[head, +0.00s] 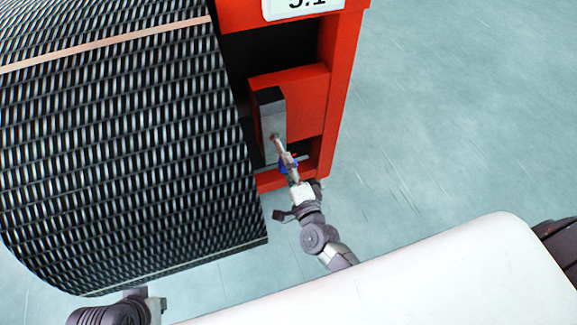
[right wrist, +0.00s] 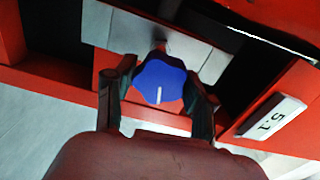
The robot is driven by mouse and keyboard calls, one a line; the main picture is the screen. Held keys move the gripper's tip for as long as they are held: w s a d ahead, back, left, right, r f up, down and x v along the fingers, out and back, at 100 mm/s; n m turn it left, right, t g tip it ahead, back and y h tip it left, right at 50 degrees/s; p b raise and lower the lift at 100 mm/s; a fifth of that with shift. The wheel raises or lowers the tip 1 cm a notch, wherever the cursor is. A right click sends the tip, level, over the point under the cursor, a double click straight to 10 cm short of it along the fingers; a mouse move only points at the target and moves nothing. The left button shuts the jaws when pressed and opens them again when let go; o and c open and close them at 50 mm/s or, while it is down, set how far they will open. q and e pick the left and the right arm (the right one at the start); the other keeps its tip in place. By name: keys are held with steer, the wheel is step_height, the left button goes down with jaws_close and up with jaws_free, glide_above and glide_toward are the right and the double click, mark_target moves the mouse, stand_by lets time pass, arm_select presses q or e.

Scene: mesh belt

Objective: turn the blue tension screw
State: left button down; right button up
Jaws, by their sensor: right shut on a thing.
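The blue tension screw (right wrist: 163,78) is a lobed knob with a white line on its face, in the middle of the right wrist view. The line points down toward the bottom of that picture. My right gripper (right wrist: 160,94) has one finger on each side of the knob and is shut on it. In the head view the screw (head: 288,165) is a small blue patch at the end of a metal rod, mostly hidden by my right gripper (head: 289,168). The rod comes out of a grey metal block (head: 270,125). Only part of my left arm shows at the lower left; its fingers are not visible.
A black woven mesh belt (head: 130,150) curves down on the left, close to the block. A red frame (head: 335,90) with a white "5.1" label (head: 300,6) surrounds the block. The grey floor (head: 460,110) to the right is clear.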

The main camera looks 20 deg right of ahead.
steer(key=o, duration=1.2)
steer(key=shift+c, duration=0.2)
steer(key=shift+s, duration=0.15)
steer(key=s, duration=1.1)
steer(key=shift+s+d, duration=0.25)
steer(key=shift+s, duration=0.15)
